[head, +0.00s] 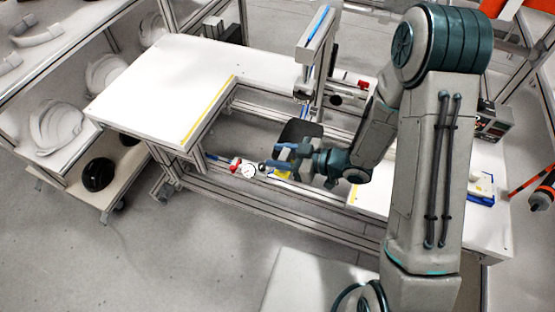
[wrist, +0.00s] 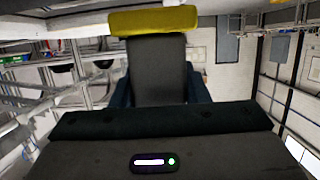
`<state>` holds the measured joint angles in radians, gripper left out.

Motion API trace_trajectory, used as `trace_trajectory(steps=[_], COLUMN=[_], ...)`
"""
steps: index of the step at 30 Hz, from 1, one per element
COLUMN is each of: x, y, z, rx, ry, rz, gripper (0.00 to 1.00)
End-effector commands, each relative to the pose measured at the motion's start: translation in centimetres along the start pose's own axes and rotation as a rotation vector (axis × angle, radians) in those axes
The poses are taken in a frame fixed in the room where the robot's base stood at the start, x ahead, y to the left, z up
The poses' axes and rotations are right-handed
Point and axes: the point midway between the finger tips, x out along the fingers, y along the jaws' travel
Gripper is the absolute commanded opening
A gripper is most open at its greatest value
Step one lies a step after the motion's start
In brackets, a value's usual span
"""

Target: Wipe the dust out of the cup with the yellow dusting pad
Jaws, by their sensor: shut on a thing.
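My gripper (head: 280,159) is in the middle of the head view, low in front of the white bench's cut-out. It is shut on the yellow dusting pad (head: 284,175), of which only a small yellow patch shows there. In the wrist view the pad (wrist: 153,20) is a yellow block across the top, at the far end of a dark grey block between the blue-grey fingers. I cannot pick out the cup in either view, nor any dust.
The white bench (head: 150,85) has a yellow strip along its inner edge. A round white gauge (head: 248,171) is just left. White helmet shells (head: 57,126) sit on shelves at left.

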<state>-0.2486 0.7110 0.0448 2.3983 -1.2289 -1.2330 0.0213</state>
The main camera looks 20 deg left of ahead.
Motion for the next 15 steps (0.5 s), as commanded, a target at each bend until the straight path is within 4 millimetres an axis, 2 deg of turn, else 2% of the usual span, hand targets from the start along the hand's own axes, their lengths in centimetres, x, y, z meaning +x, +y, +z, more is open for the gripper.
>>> trace_trajectory(steps=[15], x=[0.0], y=[5.2], z=[0.0], rx=[0.0], ry=[0.001], rz=[0.0], gripper=[0.15])
